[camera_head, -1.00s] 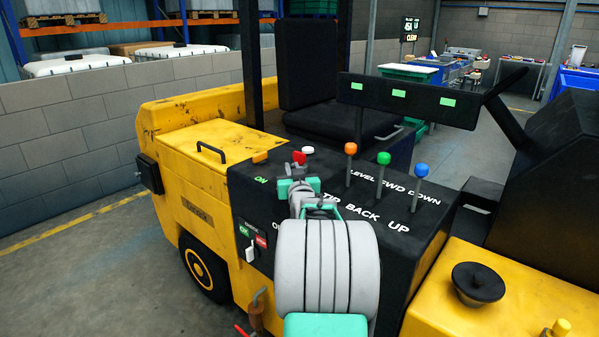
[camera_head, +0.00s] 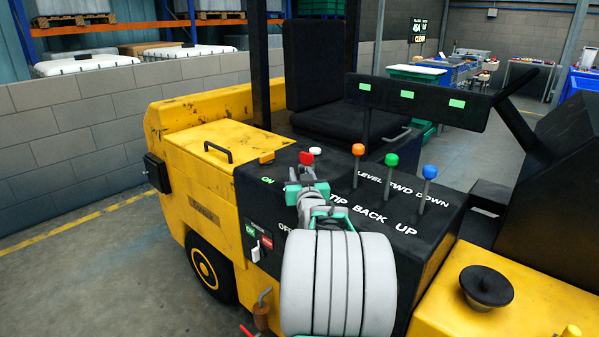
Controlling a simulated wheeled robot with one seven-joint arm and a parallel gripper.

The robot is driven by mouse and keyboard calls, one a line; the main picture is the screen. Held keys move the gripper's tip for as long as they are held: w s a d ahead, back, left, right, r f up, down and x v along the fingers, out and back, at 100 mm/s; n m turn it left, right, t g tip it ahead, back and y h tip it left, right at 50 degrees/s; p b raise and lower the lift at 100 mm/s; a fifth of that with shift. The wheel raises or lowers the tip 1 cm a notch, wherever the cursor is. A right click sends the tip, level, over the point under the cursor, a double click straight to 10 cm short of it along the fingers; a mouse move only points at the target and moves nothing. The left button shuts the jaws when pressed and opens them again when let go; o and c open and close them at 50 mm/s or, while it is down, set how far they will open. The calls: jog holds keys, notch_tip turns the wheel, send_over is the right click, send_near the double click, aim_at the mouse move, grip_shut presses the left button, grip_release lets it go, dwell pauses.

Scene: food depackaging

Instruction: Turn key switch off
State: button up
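The black control panel (camera_head: 258,204) of the yellow machine carries a white "ON" mark in green (camera_head: 267,181) and a white "OFF" mark (camera_head: 285,227). A red knob or key head (camera_head: 306,157) shows just beyond my gripper (camera_head: 307,181). I cannot tell whether it is the key switch or whether my gripper touches it. My gripper reaches over the panel, close to the ON mark. Its fingers point away from the camera and are small and partly hidden by my wrist, so their opening is unclear. My arm covers part of the panel.
Orange (camera_head: 358,150), green (camera_head: 391,160) and blue (camera_head: 429,172) levers stand right of my gripper. A black bar (camera_head: 425,98) with green labels is above them. A black seat (camera_head: 330,125) is behind. A small green and red switch box (camera_head: 258,236) is on the panel's front.

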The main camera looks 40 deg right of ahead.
jog(key=v, duration=0.5)
jog(key=shift+a, duration=0.1)
